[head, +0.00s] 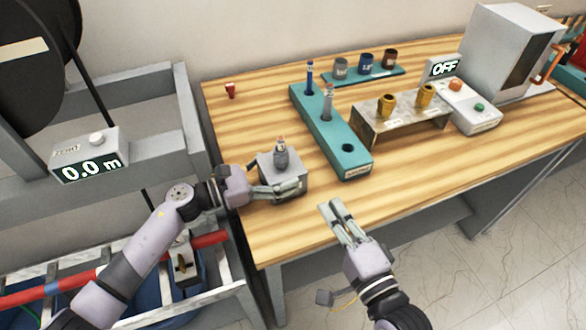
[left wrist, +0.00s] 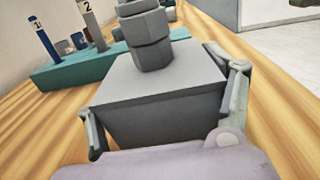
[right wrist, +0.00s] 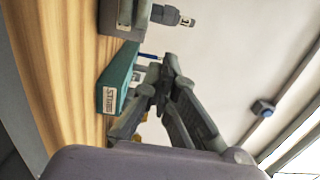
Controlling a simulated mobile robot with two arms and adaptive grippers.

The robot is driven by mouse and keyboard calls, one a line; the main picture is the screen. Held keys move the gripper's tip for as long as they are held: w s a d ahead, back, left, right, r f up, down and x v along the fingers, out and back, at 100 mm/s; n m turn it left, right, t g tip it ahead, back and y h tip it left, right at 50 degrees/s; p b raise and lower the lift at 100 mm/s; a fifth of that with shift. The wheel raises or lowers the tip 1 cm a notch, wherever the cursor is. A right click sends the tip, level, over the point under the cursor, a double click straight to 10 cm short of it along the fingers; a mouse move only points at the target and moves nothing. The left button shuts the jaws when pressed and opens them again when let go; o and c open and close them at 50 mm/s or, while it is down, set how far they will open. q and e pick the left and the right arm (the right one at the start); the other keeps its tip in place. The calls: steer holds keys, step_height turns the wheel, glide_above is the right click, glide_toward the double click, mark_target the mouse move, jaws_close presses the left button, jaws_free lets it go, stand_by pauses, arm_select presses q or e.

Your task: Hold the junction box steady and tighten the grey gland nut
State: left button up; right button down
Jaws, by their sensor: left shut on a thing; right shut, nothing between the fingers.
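The grey junction box (head: 287,180) sits on the wooden table near its left front edge. The grey gland nut (head: 281,158) stands upright on top of the box; it shows large in the left wrist view (left wrist: 152,52). My left gripper (head: 276,190) is shut on the junction box, with a finger on each side of it in the left wrist view (left wrist: 165,110). My right gripper (head: 335,212) is shut and empty, in the air by the table's front edge, to the right of the box. In the right wrist view its fingers (right wrist: 170,70) touch nothing.
A teal rack (head: 335,140) holding a blue and a grey numbered tool stands behind the box. A metal stand (head: 402,128) with two brass pieces, an OFF display (head: 444,68) and a grey cabinet (head: 500,55) are farther right. Table between box and right gripper is clear.

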mark_target(282, 162)
steer(key=a+x, duration=0.1)
steer(key=x, duration=0.7)
steer(key=s+a+x, duration=0.1)
steer(key=x, duration=0.3)
steer(key=shift+w+a+f, duration=0.1)
steer(key=shift+w+a, duration=0.1)
steer(key=shift+a, duration=0.2)
steer(key=shift+w+a, duration=0.1)
steer(key=shift+a, duration=0.6)
steer(key=shift+d, duration=0.1)
